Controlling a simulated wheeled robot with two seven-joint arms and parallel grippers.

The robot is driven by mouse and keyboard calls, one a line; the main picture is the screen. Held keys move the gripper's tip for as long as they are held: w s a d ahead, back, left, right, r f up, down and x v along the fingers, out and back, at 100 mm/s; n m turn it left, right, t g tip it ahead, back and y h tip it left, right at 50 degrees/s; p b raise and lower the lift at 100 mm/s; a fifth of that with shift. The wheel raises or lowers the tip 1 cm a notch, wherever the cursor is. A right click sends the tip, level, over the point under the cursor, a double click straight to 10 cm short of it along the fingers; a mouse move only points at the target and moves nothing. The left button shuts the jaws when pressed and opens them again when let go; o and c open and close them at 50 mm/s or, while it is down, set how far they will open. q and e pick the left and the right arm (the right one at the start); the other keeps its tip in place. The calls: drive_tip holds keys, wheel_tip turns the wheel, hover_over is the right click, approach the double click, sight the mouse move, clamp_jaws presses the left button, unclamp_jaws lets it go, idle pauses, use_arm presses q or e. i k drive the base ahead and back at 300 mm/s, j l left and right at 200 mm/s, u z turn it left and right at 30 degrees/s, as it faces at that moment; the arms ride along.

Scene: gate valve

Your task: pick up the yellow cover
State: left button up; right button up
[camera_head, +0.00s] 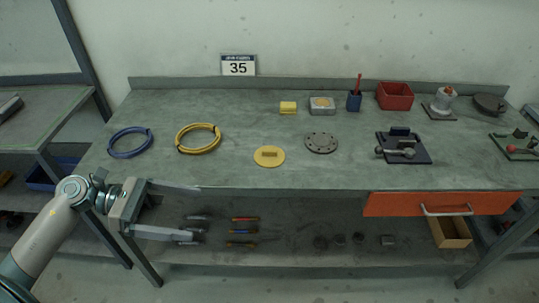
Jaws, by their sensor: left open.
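The yellow cover (269,156) is a flat round disc with a small raised grip on top. It lies near the front edge of the grey-green workbench (330,172), left of a grey flange with holes (321,142). My left gripper (200,211) comes in from the left at the bench's front edge. Its two long fingers are spread apart, point right and hold nothing. It is left of the cover and apart from it. My right gripper is not in view.
A yellow hose coil (198,138) and a blue coil (130,142) lie left of the cover. A black fixture (403,147), red bin (395,96) and blue pen cup (354,101) stand to the right. An orange drawer (440,203) is under the front edge.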

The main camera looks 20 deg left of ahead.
sight(268, 157)
drive_tip(key=i+j, duration=0.2)
drive_tip(key=i, duration=0.25)
drive_tip(key=i+j, duration=0.2)
drive_tip(key=i, duration=0.3)
